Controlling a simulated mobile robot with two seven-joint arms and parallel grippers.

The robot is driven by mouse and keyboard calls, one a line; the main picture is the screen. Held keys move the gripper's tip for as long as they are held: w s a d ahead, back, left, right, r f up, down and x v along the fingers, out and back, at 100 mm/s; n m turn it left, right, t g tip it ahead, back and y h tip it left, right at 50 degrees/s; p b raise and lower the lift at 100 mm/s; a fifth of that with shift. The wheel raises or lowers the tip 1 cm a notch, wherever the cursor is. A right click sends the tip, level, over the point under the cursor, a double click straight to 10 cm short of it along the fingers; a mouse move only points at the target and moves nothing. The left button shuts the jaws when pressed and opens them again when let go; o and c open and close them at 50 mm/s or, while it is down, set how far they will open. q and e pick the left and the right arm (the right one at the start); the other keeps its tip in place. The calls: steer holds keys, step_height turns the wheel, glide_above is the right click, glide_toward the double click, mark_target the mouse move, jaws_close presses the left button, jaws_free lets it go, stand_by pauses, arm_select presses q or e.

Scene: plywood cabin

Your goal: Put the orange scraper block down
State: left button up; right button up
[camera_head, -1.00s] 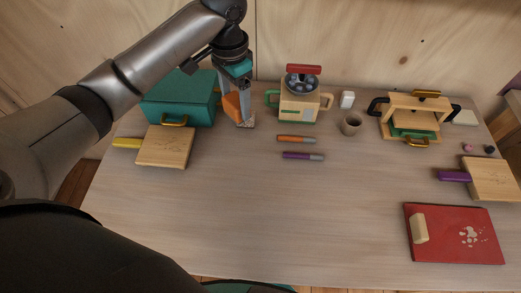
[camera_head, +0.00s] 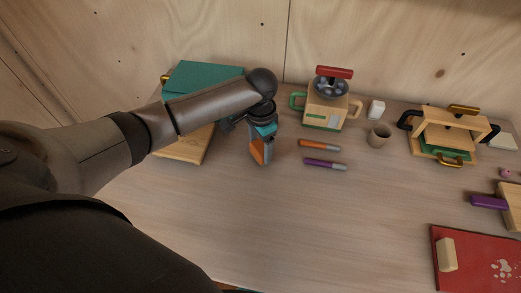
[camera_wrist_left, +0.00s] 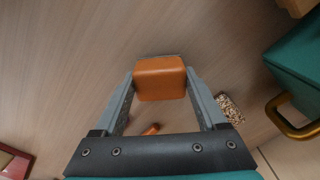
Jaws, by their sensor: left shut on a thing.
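The orange scraper block (camera_head: 257,152) is in my left gripper (camera_head: 260,157), over the table (camera_head: 290,220) to the left of the two markers. In the left wrist view the orange block (camera_wrist_left: 160,78) sits between the two fingertips of the left gripper (camera_wrist_left: 160,72), its rounded orange face showing. Bare wood tabletop (camera_wrist_left: 70,60) shows around it. I cannot tell whether the block touches the table. My right gripper is in neither view.
An orange marker (camera_head: 318,145) and a purple marker (camera_head: 324,164) lie just right of the gripper. A teal box (camera_head: 205,78) and wooden board (camera_head: 185,150) are partly behind my arm. A speckled piece (camera_wrist_left: 230,107) lies near the box. The front middle is clear.

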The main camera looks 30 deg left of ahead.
mark_target(261, 146)
arm_select(q)
steer(key=shift+f, duration=0.6)
steer(key=o, duration=1.1)
steer(key=shift+f, duration=0.1)
step_height(261, 146, up, 12)
steer(key=p, duration=0.3)
steer(key=shift+r, duration=0.2)
